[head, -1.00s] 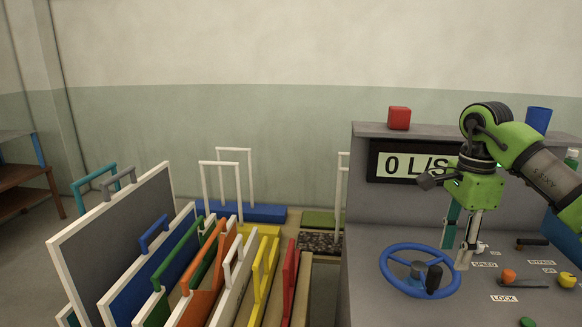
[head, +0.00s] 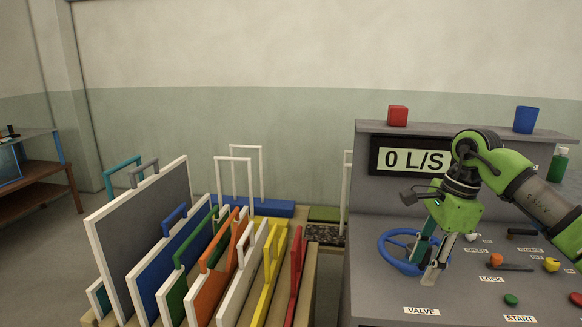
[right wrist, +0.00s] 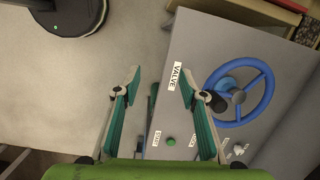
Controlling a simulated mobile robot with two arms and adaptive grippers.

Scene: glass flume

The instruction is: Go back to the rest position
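My right gripper (head: 424,262) hangs over the control console in the head view, in front of the blue valve wheel (head: 388,241) and hiding part of it. In the right wrist view my right gripper (right wrist: 158,85) has its two fingers wide apart with nothing between them. The blue wheel (right wrist: 262,83) shows to the right of the fingers there, apart from them as far as I can tell. My left gripper is not in either view.
The console (head: 385,300) carries a VALVE label (head: 422,311), knobs and levers. A display (head: 412,159) reads 0 L/S. Coloured panels (head: 215,265) with handles stand upright at the left.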

